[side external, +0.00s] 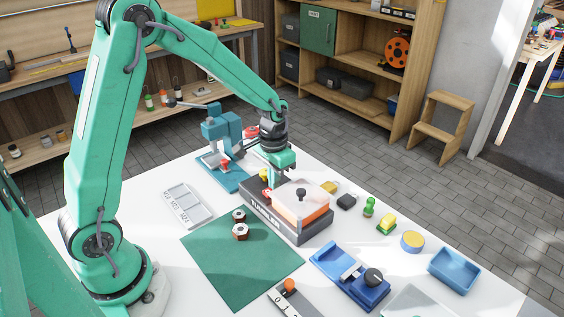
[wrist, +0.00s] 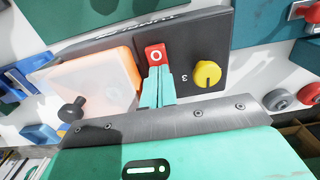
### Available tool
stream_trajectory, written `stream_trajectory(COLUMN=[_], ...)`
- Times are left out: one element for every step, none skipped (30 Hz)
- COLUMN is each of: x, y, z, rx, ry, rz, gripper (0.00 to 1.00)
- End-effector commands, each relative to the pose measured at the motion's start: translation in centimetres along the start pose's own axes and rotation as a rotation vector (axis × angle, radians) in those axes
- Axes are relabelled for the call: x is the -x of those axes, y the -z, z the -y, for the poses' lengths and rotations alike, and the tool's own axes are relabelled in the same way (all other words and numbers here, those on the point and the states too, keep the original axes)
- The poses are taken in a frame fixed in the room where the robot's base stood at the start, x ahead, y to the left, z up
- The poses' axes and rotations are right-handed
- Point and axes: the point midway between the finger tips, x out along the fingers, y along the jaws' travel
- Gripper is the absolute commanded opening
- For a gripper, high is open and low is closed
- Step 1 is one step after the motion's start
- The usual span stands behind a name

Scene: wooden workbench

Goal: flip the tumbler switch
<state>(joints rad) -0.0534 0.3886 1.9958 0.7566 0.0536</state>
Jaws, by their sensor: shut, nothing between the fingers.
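A dark box (side external: 290,230) lettered "TUMBLER" sits on the white bench; its dark top also shows in the wrist view (wrist: 185,42). On it is a red switch piece (wrist: 155,53) marked "O", also seen in the side view (side external: 266,194). A yellow knob (wrist: 207,74) is right of it in the wrist view. A translucent cover with orange sides (wrist: 92,82) and a black knob (wrist: 72,108) is at left. My gripper (wrist: 159,72) is shut and empty, fingertips at the near edge of the red piece. Contact cannot be told.
A green mat (side external: 240,262) with hex nuts lies in front of the box. A blue-teal vise-like device (side external: 222,140) stands behind it. A blue fixture (side external: 348,275), small coloured parts and a blue bin (side external: 455,270) are at right.

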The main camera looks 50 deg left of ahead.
Motion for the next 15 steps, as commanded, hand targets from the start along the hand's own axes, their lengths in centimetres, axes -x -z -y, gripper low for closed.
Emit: stream_trajectory(x=[0.1, 0.2, 0.4, 0.5, 0.7, 0.9, 1.1, 1.3, 1.6, 1.7, 1.9, 2.1, 2.3, 2.5, 2.7], y=[-0.1, -0.1, -0.1, -0.1, -0.1, 0.0, 0.0, 0.0, 0.0, 0.0, 0.0, 0.0, 0.0, 0.0, 0.0], z=[0.0, 0.0, 0.0, 0.0, 0.0, 0.0, 0.0, 0.0, 0.0, 0.0, 0.0, 0.0, 0.0, 0.0, 0.0], rx=[0.0, 0.0, 0.0, 0.0, 0.0, 0.0, 0.0, 0.0, 0.0, 0.0, 0.0, 0.0, 0.0, 0.0, 0.0], ry=[0.0, 0.0, 0.0, 0.0, 0.0, 0.0, 0.0, 0.0, 0.0, 0.0, 0.0, 0.0, 0.0, 0.0, 0.0], rz=[0.004, 0.004, 0.003, 0.002, 0.002, 0.001, 0.0, 0.0, 0.0, 0.0, 0.0, -0.001, -0.001, 0.0, 0.0], gripper=[0.0, 0.0, 0.0, 0.0, 0.0, 0.0, 0.0, 0.0, 0.0, 0.0, 0.0, 0.0, 0.0, 0.0, 0.0])
